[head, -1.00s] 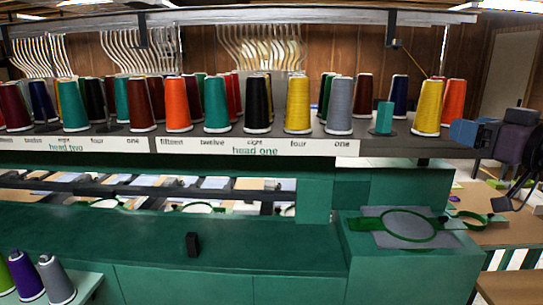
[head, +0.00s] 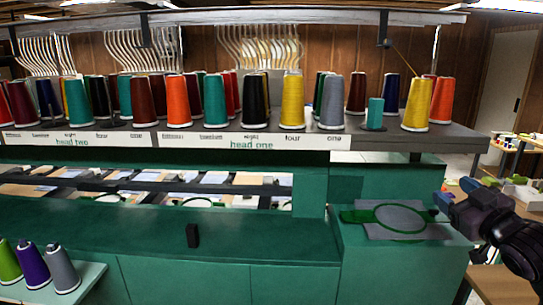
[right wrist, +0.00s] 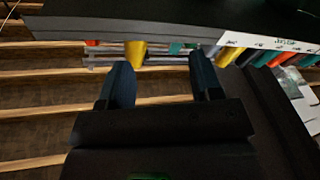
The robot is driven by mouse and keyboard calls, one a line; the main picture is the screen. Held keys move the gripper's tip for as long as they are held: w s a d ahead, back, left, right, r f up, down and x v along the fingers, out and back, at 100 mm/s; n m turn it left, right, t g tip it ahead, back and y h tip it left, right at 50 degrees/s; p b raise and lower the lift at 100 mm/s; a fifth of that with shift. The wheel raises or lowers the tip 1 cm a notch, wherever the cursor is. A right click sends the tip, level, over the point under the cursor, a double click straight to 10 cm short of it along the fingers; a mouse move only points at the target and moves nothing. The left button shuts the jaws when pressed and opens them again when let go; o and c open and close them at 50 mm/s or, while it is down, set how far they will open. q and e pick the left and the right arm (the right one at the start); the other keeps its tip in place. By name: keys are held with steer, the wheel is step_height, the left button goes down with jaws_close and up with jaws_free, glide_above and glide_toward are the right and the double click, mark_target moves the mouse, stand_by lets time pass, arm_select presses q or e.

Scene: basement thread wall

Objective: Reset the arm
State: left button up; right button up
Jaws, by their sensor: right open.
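My right gripper (head: 451,204) is at the right edge of the head view, to the right of the green hoop. It is open, with nothing between its two fingers, which also show apart in the right wrist view (right wrist: 160,78). My left gripper is not in view. The rack shelf (head: 455,138) carries several thread cones, among them a yellow cone (head: 416,104) near its right end. A green hoop with grey cloth (head: 402,218) lies on the green cabinet's right block.
Green, purple and grey cones (head: 62,270) stand on a ledge at lower left. A small black block (head: 192,236) stands on the green counter (head: 120,228). A table (head: 515,205) with small items is at the right.

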steer(key=s+a+f+m+g+h, duration=0.15)
steer(key=s+f, duration=0.25)
steer(key=f, duration=0.9)
steer(key=s+a+f+m+g+h, duration=0.15)
steer(key=s+f, duration=0.25)
steer(key=f, duration=0.8)
steer(key=s+a+f+m+g, duration=0.1)
steer(key=s+a+f+g, duration=0.1)
steer(key=s+f, duration=0.7)
steer(key=s+a+f+m+g, duration=0.1)
steer(key=s+a+f, duration=0.3)
steer(key=s+f, duration=0.4)
steer(key=shift+s+a+f+m+g+h, duration=0.3)
steer(key=shift+s+f+m+g, duration=0.15)
steer(key=shift+g, duration=0.25)
